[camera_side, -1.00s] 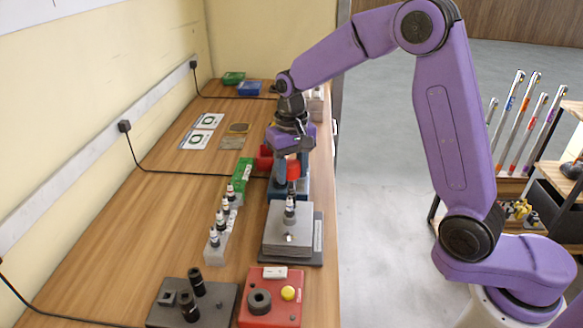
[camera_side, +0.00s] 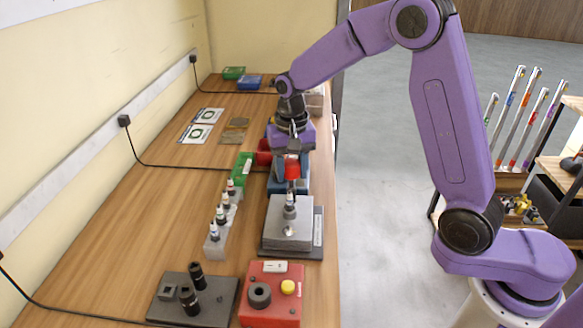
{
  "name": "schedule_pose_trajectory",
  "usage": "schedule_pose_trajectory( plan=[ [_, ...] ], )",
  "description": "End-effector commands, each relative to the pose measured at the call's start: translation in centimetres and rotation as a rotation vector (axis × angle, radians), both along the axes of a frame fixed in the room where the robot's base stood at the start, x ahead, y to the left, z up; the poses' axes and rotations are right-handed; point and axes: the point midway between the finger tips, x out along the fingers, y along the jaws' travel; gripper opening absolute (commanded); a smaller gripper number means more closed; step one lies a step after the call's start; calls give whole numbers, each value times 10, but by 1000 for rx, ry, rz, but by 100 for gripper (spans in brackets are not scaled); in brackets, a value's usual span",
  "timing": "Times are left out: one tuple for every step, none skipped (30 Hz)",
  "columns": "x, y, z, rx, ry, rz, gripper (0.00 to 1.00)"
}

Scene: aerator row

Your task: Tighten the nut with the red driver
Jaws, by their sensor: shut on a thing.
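My gripper (camera_side: 292,152) is shut on the red driver (camera_side: 292,169) and holds it upright, pointing down. The driver's lower end is directly above or on a small dark upright piece (camera_side: 290,199) on the grey block (camera_side: 289,232); I cannot tell whether they touch. The nut itself is too small to make out there. A light round spot shows on the near part of the block.
A grey rack with several small bottles (camera_side: 221,220) stands left of the block. A red box with a yellow button (camera_side: 270,300) and a dark socket tray (camera_side: 205,308) are in front. A blue and red fixture (camera_side: 300,182) stands behind.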

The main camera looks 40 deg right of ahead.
Motion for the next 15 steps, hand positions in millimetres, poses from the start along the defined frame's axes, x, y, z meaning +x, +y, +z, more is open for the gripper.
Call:
schedule_pose_trajectory(
  plan=[
    [0, 0, 0, 0, -1, -55, 0],
    [0, 0, 0, 0, -1, -89, 0],
    [0, 0, 0, 0, -1, -136, 0],
    [0, 0, 0, 0, -1, -170, 0],
    [0, 0, 0, 0, -1, -204, 0],
    [0, 0, 0, 0, -1, -249, 0],
    [0, 0, 0, 0, -1, -281, 0],
    [0, 0, 0, 0, -1, -311, 0],
    [0, 0, 0, 0, -1, -347, 0],
    [0, 0, 0, 0, -1, -369, 0],
    [0, 0, 0, 0, -1, -388, 0],
    [0, 0, 0, 0, -2, -407, 0],
    [0, 0, 0, 0, -2, -415, 0],
    [0, 0, 0, 0, -2, -421, 0],
    [0, 0, 0, 0, -2, -425, 0]
  ],
)
